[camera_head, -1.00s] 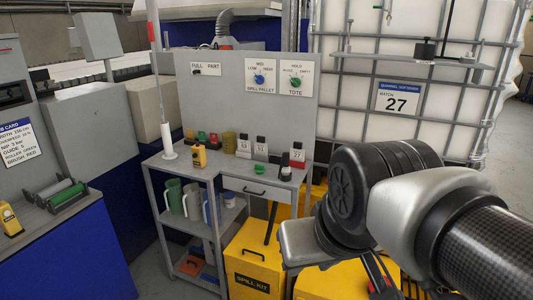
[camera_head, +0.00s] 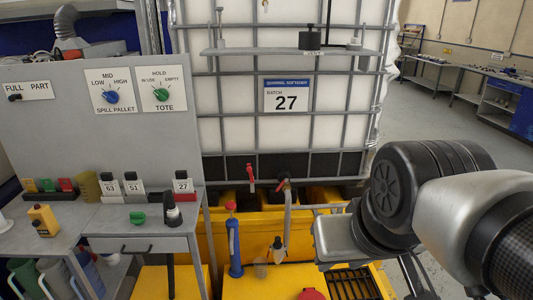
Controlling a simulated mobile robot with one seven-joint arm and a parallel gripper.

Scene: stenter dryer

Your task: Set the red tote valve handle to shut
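The white caged tote (camera_head: 235,135) stands behind a yellow spill pallet (camera_head: 258,236). Low on its front, a small upright red lever (camera_head: 250,174) shows left of a dark valve outlet (camera_head: 286,162). A smaller red part (camera_head: 281,186) sits at that outlet, with a grey pipe (camera_head: 288,222) running down below it. I cannot tell which red part is the valve handle, or its setting. My arm fills the right side, to the right of the valve and apart from it. I cannot make out my gripper's fingers.
A grey bench (camera_head: 150,222) with bottles and a dial panel (camera_head: 130,130) stands left. A shelf (camera_head: 280,52) crosses the tote above. Open floor (camera_head: 440,125) lies right.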

